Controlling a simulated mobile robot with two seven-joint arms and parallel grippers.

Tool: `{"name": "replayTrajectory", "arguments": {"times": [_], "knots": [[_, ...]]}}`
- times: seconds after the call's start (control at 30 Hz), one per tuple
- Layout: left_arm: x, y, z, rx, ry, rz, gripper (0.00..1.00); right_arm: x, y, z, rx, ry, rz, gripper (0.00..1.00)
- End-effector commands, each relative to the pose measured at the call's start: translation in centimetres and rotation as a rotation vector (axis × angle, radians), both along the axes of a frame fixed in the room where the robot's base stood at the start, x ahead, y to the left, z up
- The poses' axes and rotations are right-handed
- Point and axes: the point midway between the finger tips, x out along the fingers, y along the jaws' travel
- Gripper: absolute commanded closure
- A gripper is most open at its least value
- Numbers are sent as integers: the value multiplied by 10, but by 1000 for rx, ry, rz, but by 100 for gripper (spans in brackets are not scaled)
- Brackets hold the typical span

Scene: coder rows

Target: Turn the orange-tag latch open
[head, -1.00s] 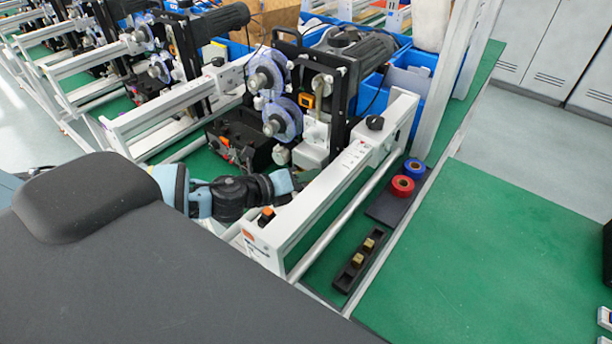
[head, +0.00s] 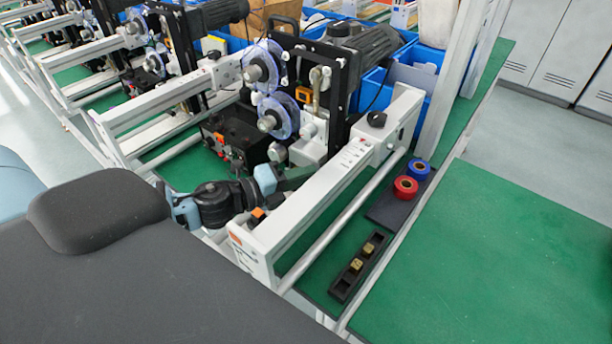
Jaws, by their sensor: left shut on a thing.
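My left gripper (head: 297,178) reaches in from the left, low behind the long white beam (head: 318,198) of the nearest machine. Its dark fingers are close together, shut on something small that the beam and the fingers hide. I cannot make out an orange tag at the fingertips. An orange part (head: 219,137) shows on the black box behind the gripper. My right gripper is out of view.
The nearest machine has clear spools (head: 278,116) and a black motor (head: 365,40). Red tape (head: 404,187) and blue tape (head: 419,170) lie right of the beam, with a black holder (head: 358,267) nearer. The green table (head: 480,240) at right is clear.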

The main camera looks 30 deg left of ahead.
Motion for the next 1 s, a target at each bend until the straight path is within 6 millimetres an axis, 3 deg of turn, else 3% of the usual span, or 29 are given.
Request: {"name": "replayTrajectory", "arguments": {"times": [0.5, 1.0], "knots": [[0, 0, -5, -391, 32, 1, 100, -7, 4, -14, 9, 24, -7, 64], [0, 0, -4, -492, 39, 0, 100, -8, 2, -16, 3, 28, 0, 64]]}}
